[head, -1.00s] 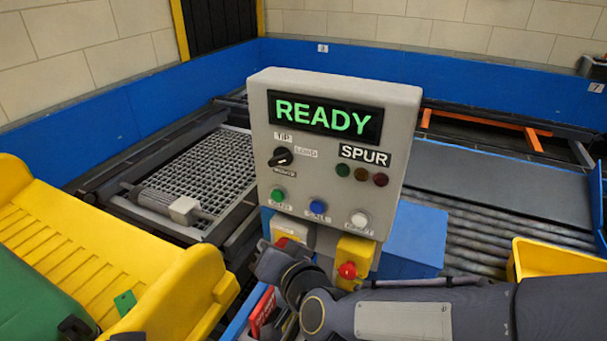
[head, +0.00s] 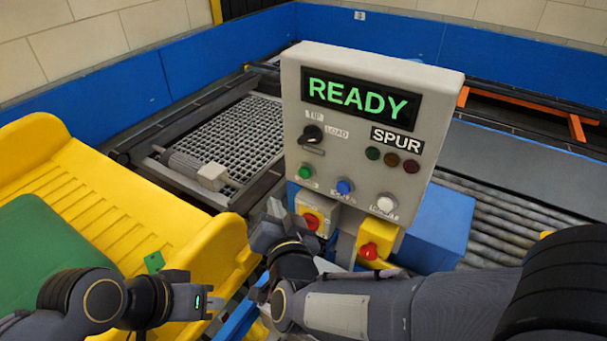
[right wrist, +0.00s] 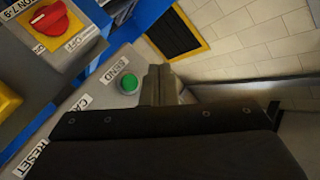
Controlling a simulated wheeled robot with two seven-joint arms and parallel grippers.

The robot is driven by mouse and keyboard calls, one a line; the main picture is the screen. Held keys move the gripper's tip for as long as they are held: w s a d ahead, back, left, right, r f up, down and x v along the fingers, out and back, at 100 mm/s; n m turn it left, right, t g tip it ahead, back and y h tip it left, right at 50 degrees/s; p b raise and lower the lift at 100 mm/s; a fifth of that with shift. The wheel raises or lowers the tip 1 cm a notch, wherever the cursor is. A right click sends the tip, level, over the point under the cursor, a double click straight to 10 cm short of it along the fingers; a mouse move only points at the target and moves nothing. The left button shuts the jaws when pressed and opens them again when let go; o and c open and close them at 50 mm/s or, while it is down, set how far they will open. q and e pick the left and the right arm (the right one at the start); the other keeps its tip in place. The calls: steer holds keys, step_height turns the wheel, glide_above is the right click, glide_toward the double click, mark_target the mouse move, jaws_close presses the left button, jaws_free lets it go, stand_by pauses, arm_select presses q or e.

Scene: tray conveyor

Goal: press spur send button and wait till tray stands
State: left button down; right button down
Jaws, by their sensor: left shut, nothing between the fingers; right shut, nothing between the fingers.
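The grey control panel (head: 440,110) stands in the middle of the head view, marked SPUR, with green READY on its display (head: 360,97). Its green button (head: 306,171) is at the lower left, beside a blue button (head: 344,186) and a white one (head: 386,204). The right wrist view shows the green button (right wrist: 128,83) labelled SEND. My right gripper (head: 268,218) is shut and empty, below and left of the green button. In the wrist view its fingers (right wrist: 160,85) are beside the button; contact is unclear. My left gripper (head: 208,301) is shut and empty at lower left.
A black selector knob (head: 312,133) and three dark lamps (head: 392,160) are on the panel. Red switches (head: 311,220) (head: 369,251) sit below it. A yellow chute (head: 120,225) is left, a grid bed (head: 232,138) behind, and rollers (head: 490,215) right.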

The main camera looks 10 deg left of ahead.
mark_target(305, 173)
steer(key=w+d+b, duration=0.1)
steer(key=w+d, duration=0.1)
steer(key=w, duration=0.5)
steer(key=shift+d+b, duration=0.3)
steer(key=shift+b, duration=0.1)
steer(key=shift+f, duration=0.1)
stand_by(1.5)
steer(key=shift+w+d, duration=0.15)
steer(key=shift+w, duration=0.2)
steer(key=shift+w+d+b, duration=0.15)
steer(key=shift+w+b, duration=0.35)
steer(key=shift+b, duration=0.05)
stand_by(0.6)
stand_by(0.4)
steer(key=shift+s+a, duration=0.3)
steer(key=shift+s, duration=0.6)
